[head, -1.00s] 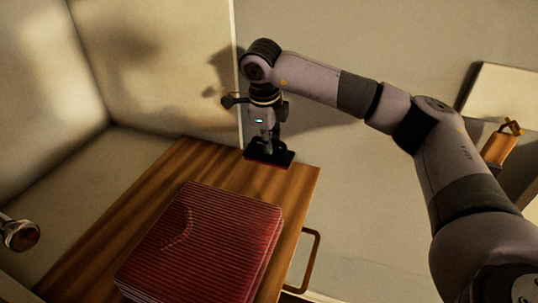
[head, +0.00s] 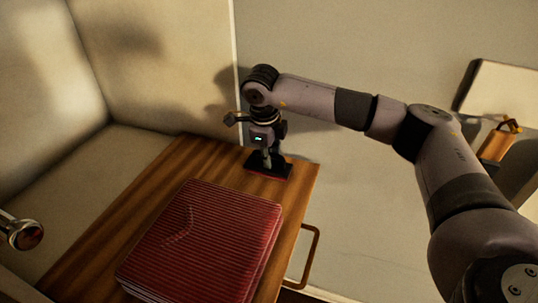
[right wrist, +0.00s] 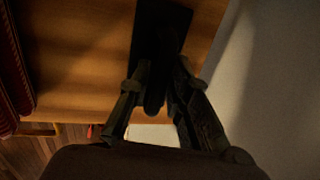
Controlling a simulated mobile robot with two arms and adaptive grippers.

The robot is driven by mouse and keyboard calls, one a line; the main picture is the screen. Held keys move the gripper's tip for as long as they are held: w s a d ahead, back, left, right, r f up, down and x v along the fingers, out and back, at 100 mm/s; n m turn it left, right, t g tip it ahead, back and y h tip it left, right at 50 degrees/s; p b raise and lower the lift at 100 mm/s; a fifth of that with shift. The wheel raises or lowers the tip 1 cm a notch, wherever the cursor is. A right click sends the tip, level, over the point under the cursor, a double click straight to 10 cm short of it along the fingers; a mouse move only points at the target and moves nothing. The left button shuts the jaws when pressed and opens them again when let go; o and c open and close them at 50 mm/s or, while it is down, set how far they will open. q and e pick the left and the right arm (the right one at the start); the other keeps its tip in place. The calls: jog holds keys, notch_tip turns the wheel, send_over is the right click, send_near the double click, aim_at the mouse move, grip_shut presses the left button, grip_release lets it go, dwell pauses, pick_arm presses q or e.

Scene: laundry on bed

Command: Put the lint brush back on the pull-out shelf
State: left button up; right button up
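The lint brush (head: 270,168) is black with a red lower edge. It is at the back right corner of the wooden pull-out shelf (head: 297,185), its flat head level and on or just above the wood; I cannot tell if it touches. My right gripper (head: 265,150) points down from above, its fingers shut on the brush's upright handle. In the right wrist view the dark lint brush (right wrist: 160,30) shows over the wood, its handle between the two fingers (right wrist: 160,82). My left gripper is not in view.
A folded red striped cloth (head: 205,240) lies on the shelf in front of the brush. Pale walls stand behind and to the left. A handle (head: 312,255) sticks out at the shelf's right side. A round metal knob (head: 24,234) is at the left edge.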

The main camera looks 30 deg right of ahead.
aim_at(266, 170)
jog(key=shift+o, duration=1)
jog(key=shift+r, duration=0.25)
jog(key=shift+a+r, duration=0.1)
jog(key=shift+r, duration=0.15)
notch_tip(266, 170, up, 11)
jog(key=s+a+b, duration=0.1)
jog(key=b, duration=0.1)
jog(key=shift+s+a+b, duration=0.3)
jog(key=shift+a, duration=0.05)
